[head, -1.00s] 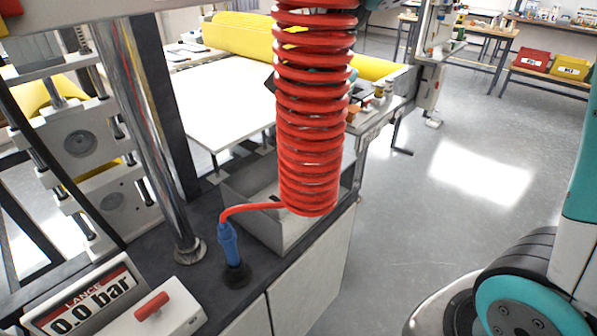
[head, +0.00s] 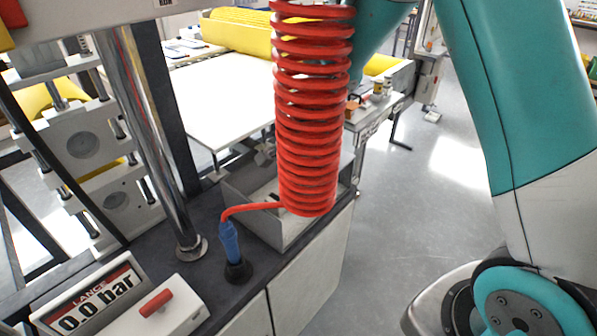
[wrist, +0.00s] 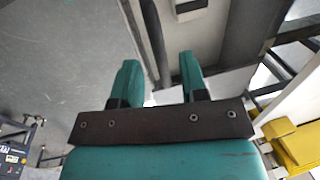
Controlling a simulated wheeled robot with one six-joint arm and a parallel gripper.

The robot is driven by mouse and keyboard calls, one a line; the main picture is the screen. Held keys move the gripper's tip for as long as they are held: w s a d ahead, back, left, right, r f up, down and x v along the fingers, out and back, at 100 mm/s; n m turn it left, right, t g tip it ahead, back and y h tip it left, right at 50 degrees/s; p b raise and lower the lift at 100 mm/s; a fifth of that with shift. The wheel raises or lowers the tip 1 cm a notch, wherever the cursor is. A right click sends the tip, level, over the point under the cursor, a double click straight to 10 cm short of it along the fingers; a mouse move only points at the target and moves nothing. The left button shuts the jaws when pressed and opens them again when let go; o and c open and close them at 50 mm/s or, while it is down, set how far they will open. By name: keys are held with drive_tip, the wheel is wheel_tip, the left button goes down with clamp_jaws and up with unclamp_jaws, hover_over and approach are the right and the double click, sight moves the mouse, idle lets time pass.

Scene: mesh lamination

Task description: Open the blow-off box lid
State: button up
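A grey metal box (head: 289,236), which I take to be the blow-off box, stands at the right end of the dark bench top in the head view. The red coiled hose (head: 310,130) hangs in front of it and hides much of its top. I cannot make out a lid or how it stands. In the wrist view, my gripper (wrist: 158,75) has its two teal fingers apart with nothing seen between them. My gripper is not clearly visible in the head view, so its distance from the box cannot be told.
The hose runs to a blue lance (head: 231,246) upright on the bench. A pressure display (head: 95,302) reading 0.0 bar and a red-handled valve (head: 156,303) are at front left. A chrome post (head: 150,150) rises behind them. Open floor (head: 385,220) lies to the right.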

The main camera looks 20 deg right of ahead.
drive_tip(key=shift+w+f, duration=0.15)
drive_tip(key=shift+f, duration=0.65)
clamp_jaws()
drive_tip(key=shift+r, duration=0.1)
